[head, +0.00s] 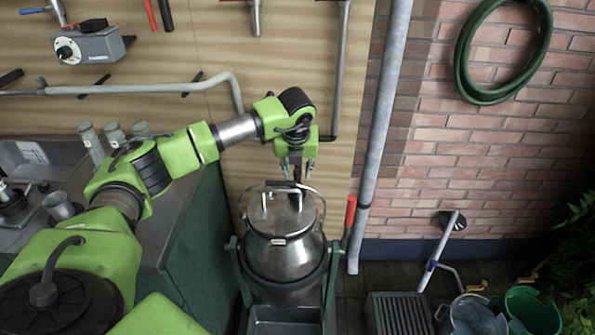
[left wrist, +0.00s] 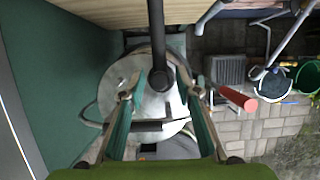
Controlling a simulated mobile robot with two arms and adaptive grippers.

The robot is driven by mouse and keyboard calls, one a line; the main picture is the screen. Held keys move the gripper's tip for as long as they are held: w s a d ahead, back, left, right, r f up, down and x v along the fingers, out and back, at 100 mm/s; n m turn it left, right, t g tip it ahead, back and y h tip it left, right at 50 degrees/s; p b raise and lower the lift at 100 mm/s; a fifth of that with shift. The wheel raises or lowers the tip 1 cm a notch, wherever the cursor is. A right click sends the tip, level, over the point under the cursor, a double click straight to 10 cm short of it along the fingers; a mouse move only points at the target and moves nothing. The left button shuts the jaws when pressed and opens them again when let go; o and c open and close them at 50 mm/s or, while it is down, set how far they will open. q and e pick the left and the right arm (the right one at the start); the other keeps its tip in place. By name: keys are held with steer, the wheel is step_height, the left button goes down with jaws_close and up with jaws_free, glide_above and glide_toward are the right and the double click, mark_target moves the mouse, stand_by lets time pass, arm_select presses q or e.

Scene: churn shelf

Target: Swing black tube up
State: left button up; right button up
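The black tube (left wrist: 157,40) runs down from the top edge of the left wrist view and ends in a rounded tip near the picture's middle. In the head view a dark piece of it (head: 297,172) shows between the fingers, over the metal churn (head: 285,262). My left gripper (head: 298,167) points down above the churn lid. In the left wrist view its fingers (left wrist: 160,93) are spread, one on each side of the tube's end, with gaps visible. The churn lid (left wrist: 120,78) lies below. My right gripper is in neither view.
A red-handled lever (head: 350,212) stands right of the churn, beside a grey wall pipe (head: 383,110). A sink counter (head: 160,235) is on the left.

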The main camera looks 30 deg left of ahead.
arm_select(q)
steer(key=c, duration=0.8)
steer(key=shift+o, duration=0.2)
steer(key=shift+w+a+r+p, duration=0.15)
steer(key=shift+r+p, duration=0.75)
steer(key=shift+r, duration=0.85)
steer(key=shift+w+a+r+p, duration=0.1)
steer(key=shift+w+r+p, duration=0.15)
steer(key=shift+r+p, duration=0.55)
steer(key=shift+w+a+r, duration=0.1)
steer(key=shift+w+r, duration=0.05)
steer(key=shift+r, duration=0.7)
